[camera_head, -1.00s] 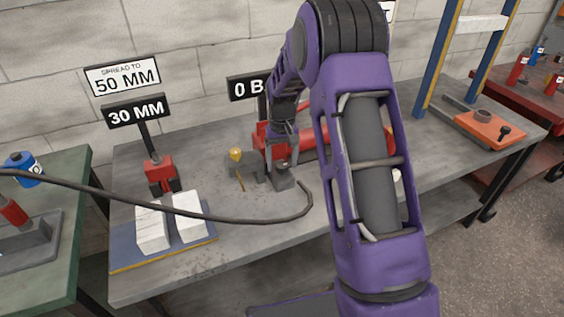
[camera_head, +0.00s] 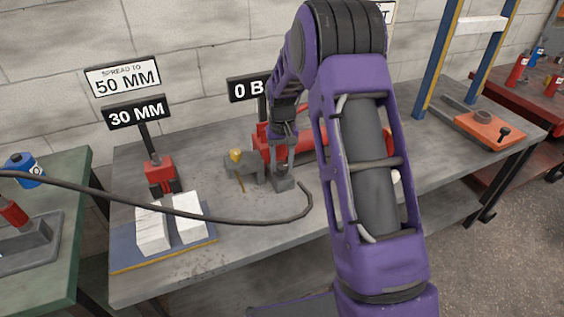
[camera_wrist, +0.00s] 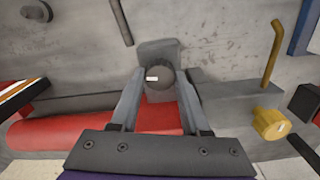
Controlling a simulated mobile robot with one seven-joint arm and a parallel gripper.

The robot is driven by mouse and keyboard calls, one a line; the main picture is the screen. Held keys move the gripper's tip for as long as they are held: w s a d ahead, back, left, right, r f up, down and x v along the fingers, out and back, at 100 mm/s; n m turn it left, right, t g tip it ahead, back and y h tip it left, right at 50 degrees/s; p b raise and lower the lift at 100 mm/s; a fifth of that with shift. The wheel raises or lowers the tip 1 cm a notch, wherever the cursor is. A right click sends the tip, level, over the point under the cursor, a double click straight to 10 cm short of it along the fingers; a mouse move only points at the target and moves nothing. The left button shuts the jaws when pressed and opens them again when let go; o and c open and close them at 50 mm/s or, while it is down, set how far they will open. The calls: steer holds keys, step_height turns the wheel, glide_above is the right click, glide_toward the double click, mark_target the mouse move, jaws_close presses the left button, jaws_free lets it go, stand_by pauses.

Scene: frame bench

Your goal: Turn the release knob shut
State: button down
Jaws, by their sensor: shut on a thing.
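The release knob (camera_wrist: 160,78) is a dark round knob with a small white mark on its face, seen in the wrist view. It sits on a grey block (camera_head: 281,184) at the front of the red pump (camera_head: 316,143). My gripper (camera_wrist: 160,86) has one finger on each side of the knob and is shut on it. In the head view my gripper (camera_head: 280,163) points down over the block, and the knob is mostly hidden by the fingers. The knob's turn angle cannot be read from the head view.
A brass fitting (camera_head: 236,156) with a bent rod stands just left of my gripper. A black hose (camera_head: 190,212) crosses the bench front. A red spreader (camera_head: 160,174) and white blocks (camera_head: 152,232) are at left. A "0 B" sign (camera_head: 246,89) stands behind, partly covered by my arm.

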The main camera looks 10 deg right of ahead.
steer(key=m+p, duration=0.1)
steer(key=m, duration=0.2)
steer(key=shift+m, duration=0.4)
steer(key=m+p, duration=0.1)
steer(key=m, duration=0.3)
steer(key=shift+m, duration=0.3)
steer(key=m+p, duration=0.1)
steer(key=m, duration=0.3)
steer(key=shift+p, duration=0.35)
steer(key=shift+m+p, duration=0.4)
steer(key=shift+m, duration=1.1)
steer(key=shift+c, duration=1.9)
jaws_free()
